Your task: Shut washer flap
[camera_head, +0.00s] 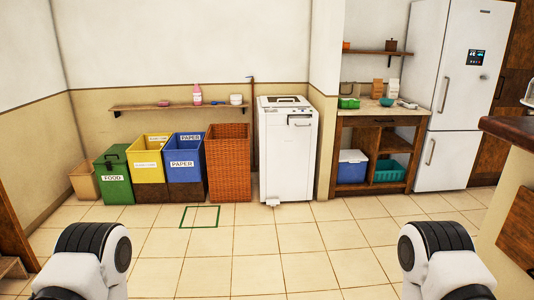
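The washer (287,150) is a narrow white top-loading machine standing against the back wall. Its top flap (286,101) has a dark recess or handle on it. From here the flap looks flat or nearly flat, and I cannot tell whether it is fully shut. Both my arms show only as white and black links at the lower left and lower right of the head view, far from the washer. Neither gripper is in view.
A wicker basket (229,165) stands just left of the washer, beside blue (186,170), yellow (149,165) and green (115,180) bins. A wooden shelf unit (371,158) and fridge (455,100) are to the right. A brown-topped counter (512,128) juts in at right. Tiled floor ahead is clear.

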